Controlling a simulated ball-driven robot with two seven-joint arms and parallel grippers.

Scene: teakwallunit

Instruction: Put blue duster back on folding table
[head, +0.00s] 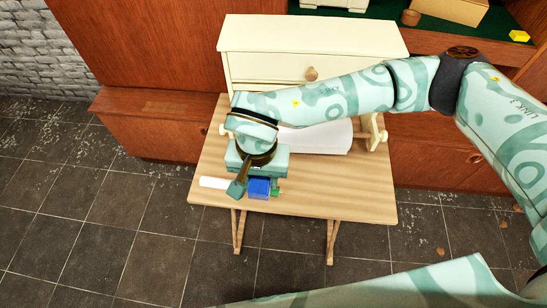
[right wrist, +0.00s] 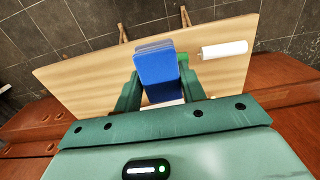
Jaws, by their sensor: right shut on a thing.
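The blue duster (head: 259,189) is between the fingers of my right gripper (head: 257,187), near the front edge of the folding table. The wooden folding table (head: 340,190) stands in front of the cabinet. In the right wrist view the blue duster (right wrist: 155,62) fills the gap between the green fingers of my right gripper (right wrist: 160,88), with the tabletop (right wrist: 90,75) behind it. I cannot tell whether the duster touches the tabletop. My right forearm and wrist hide part of the table. My left gripper is not in view.
A white cylinder (head: 213,182) lies on the table beside the duster. A small green object (right wrist: 183,60) is close by the duster. A white roll (head: 320,138) on a wooden holder and a cream drawer unit (head: 270,65) are behind. The table's front right is clear.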

